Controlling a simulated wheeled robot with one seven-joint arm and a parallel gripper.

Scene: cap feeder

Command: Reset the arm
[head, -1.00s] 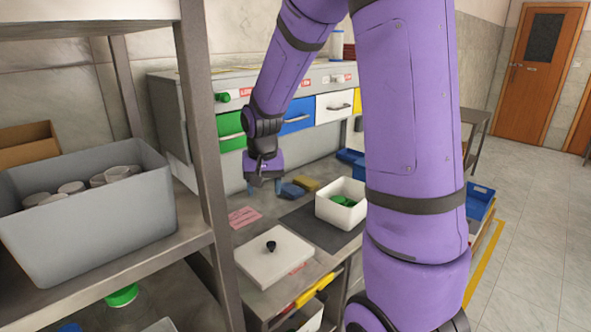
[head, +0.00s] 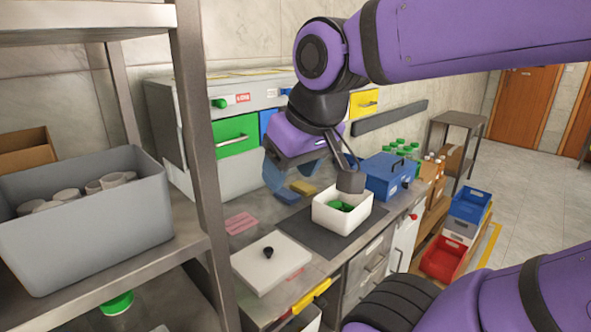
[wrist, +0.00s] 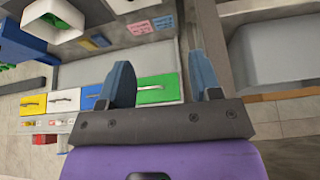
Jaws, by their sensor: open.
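My purple arm reaches in from the right in the head view. My gripper (head: 295,178) is above the back of the metal counter, left of and behind the white bin (head: 341,222) with green caps. In the wrist view my gripper (wrist: 165,78) shows two blue fingers spread wide with nothing between them. The white bin also shows at the upper left of the wrist view (wrist: 72,22). A white lid with a black knob (head: 271,265) lies on the counter at the front left.
A metal shelf post (head: 200,150) and a grey bin (head: 95,235) stand close on the left. Green (head: 236,138) and yellow (head: 364,103) drawers line the back. A blue toolbox (head: 388,178) stands right of the white bin. Open floor lies at the right.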

